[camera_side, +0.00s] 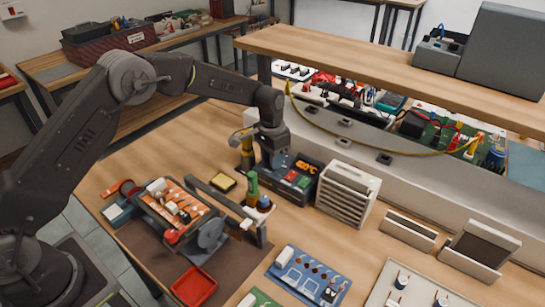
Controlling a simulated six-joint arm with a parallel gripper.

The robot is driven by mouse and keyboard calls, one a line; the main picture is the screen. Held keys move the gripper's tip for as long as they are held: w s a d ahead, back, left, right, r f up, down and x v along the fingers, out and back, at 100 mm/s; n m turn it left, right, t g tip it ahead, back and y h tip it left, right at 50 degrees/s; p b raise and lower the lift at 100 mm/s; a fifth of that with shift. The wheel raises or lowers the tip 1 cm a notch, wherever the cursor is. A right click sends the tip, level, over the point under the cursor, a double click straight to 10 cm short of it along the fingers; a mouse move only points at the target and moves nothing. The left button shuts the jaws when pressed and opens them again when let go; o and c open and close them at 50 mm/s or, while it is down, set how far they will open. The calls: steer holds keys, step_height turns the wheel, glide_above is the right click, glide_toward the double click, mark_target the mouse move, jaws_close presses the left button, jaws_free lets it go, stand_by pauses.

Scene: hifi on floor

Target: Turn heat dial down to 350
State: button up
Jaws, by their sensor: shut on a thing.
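The dark heat station (300,190) stands at the back middle of the bench, with an orange lit display (306,167) whose digits are too small to read.
A white slatted box (344,194) stands right of the station. A yellow-handled tool (244,140) and green and blue bottles are close left of it. A vise with a board (175,207), a red tray (194,286) and a blue board (308,275) lie in front. A shelf (380,65) runs above.

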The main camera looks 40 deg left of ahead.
steer(key=shift+c, duration=0.3)
steer(key=n, duration=0.3)
steer(key=shift+n, duration=2.4)
steer(key=o, duration=0.9)
steer(key=shift+o, duration=0.2)
